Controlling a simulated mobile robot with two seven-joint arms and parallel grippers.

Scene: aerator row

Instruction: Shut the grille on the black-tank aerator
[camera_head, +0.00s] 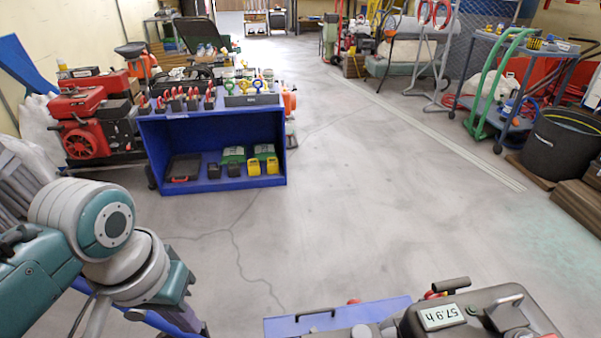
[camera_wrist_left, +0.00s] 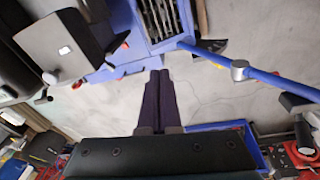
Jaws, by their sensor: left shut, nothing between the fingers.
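The black-tank aerator shows at the bottom right of the head view, its black tank (camera_head: 475,318) carrying an hour display and a handle. A blue panel with a dark handle (camera_head: 335,318) lies beside the tank. In the left wrist view, a blue frame with slats, seemingly the grille (camera_wrist_left: 163,18), is at the top, beside a black housing (camera_wrist_left: 65,45). I cannot tell how far open it is. My left gripper (camera_wrist_left: 158,78) is shut and empty, its dark fingers together just below the blue frame. My right gripper is not in view.
A blue bar (camera_wrist_left: 260,75) with a grey collar slopes right from the frame. A blue shelf unit (camera_head: 212,150) with tools stands ahead, beside a red engine (camera_head: 85,130). A black bin (camera_head: 560,142) and green hand truck (camera_head: 487,95) are right. The middle floor is clear.

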